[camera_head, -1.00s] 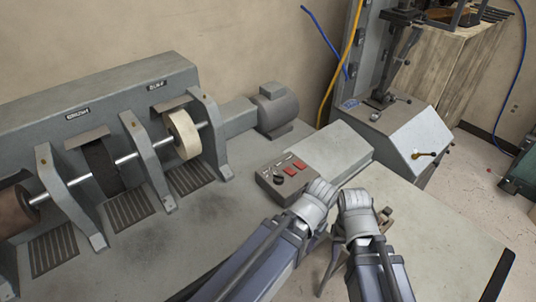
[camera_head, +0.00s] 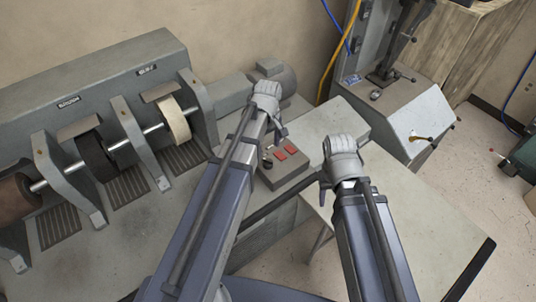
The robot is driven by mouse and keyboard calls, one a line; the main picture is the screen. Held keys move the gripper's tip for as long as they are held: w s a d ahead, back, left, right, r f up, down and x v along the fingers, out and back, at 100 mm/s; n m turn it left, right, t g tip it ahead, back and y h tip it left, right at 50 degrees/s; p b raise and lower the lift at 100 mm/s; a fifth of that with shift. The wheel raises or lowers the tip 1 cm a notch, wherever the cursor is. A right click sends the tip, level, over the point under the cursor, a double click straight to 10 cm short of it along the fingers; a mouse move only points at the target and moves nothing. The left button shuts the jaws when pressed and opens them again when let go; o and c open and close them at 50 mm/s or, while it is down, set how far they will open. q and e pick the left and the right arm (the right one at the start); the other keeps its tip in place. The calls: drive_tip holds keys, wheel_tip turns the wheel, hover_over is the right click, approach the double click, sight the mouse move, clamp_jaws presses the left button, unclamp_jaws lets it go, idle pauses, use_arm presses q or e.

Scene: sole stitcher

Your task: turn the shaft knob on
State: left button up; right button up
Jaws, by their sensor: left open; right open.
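A grey control box (camera_head: 286,172) sits on the bench beside the grinding machine. It carries two red switches (camera_head: 291,149) and a black knob (camera_head: 267,165) at its left end, partly hidden by my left arm; this looks like the shaft knob, but its setting is too small to read. My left gripper (camera_head: 279,131) is open, with its wrist above and behind the box; its fingers point down near the box's back edge, apart from the knob. My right gripper (camera_head: 323,190) is open and empty, to the right of the box; its fingers are mostly hidden.
The grinding machine's shaft (camera_head: 72,170) with its wheels (camera_head: 175,120) runs along the left, with a motor (camera_head: 278,78) at its end. A flat grey cover (camera_head: 330,125) lies right of the box. A light tabletop (camera_head: 430,225) at right is clear.

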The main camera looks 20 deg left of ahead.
sight(268, 160)
use_arm(q)
drive_tip(key=shift+s+f+b, duration=0.1)
drive_tip(key=shift+f+b, duration=3.9)
drive_tip(key=shift+r, duration=0.1)
clamp_jaws()
